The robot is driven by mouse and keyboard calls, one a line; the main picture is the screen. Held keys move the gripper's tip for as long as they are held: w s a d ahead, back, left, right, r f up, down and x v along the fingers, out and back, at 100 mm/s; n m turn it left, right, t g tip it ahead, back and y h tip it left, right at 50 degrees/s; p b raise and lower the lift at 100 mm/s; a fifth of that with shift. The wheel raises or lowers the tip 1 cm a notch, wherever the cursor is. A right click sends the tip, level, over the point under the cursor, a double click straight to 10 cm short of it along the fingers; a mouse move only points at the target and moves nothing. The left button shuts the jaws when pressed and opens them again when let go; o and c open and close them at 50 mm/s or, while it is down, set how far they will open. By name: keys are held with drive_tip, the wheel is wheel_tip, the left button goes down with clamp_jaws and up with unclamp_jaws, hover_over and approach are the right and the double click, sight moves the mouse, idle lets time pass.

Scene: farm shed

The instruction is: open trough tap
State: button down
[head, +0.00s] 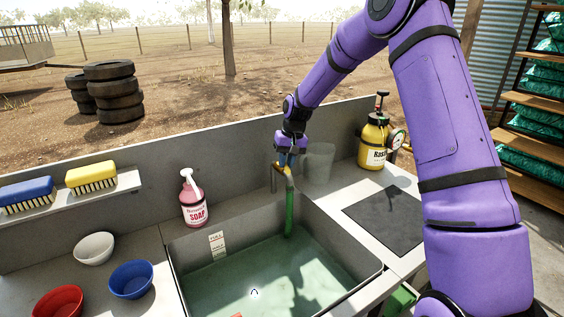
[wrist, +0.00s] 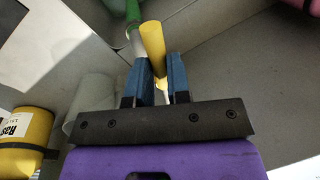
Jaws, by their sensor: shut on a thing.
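The trough tap (head: 274,178) stands at the back edge of the trough (head: 190,270), with yellow parts and a green hose (head: 289,215) hanging down into the water. My gripper (head: 289,163) is over the tap from above. In the wrist view my gripper (wrist: 158,65) has its blue fingers shut on the yellow tap handle (wrist: 152,40), which sticks out past the fingertips. The green hose (wrist: 132,12) and a pale pipe show just left of the handle. Murky green water (head: 255,275) lies in the trough. I cannot tell whether water flows from the hose.
A clear cup (head: 319,162) stands close right of the tap, with a yellow sprayer (head: 373,142) farther right. A soap bottle (head: 194,203) stands to the left. Brushes (head: 92,176) lie on a shelf, above several bowls (head: 131,279). A dark mat (head: 385,220) lies on the right counter.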

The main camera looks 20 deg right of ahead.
drive_tip(key=shift+d+n, duration=0.4)
drive_tip(key=shift+n, duration=0.2)
drive_tip(key=c, duration=1.1)
unclamp_jaws()
drive_tip(key=shift+r, duration=0.1)
drive_tip(key=r, duration=0.3)
drive_tip(key=d+r, duration=0.1)
drive_tip(key=r, duration=0.3)
drive_tip(key=d+r, duration=0.1)
drive_tip(key=r, duration=0.2)
drive_tip(key=shift+d+r, duration=0.1)
drive_tip(key=shift+r, duration=0.15)
